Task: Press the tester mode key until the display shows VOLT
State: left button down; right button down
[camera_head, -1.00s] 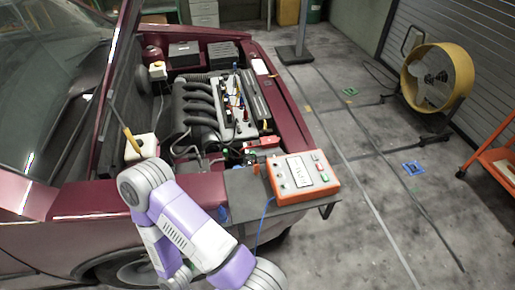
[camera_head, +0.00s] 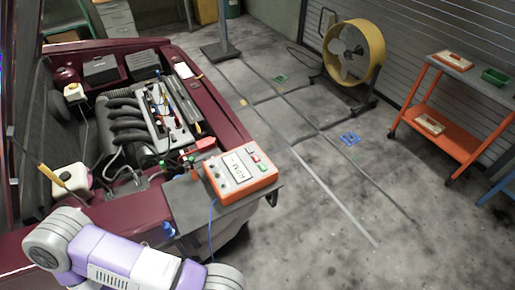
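The orange tester (camera_head: 213,184) sits on a grey shelf (camera_head: 188,205) at the car's front corner. Its pale display (camera_head: 238,167) faces up and appears to read RPM. Small coloured keys, including a red one and a green one (camera_head: 264,168), lie along its right side; which is the mode key I cannot tell. A blue cable hangs from the tester's near side. A white and purple arm of mine crosses the lower left, short of the tester. Neither gripper is in view.
The open engine bay of the dark red car holds the engine (camera_head: 130,125), with a white reservoir (camera_head: 70,182) near my arm. A yellow fan (camera_head: 355,52) and an orange cart (camera_head: 428,92) stand to the right.

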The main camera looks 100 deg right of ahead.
aim_at(249, 149)
jog(key=k, duration=0.75)
jog(key=z, duration=1.35)
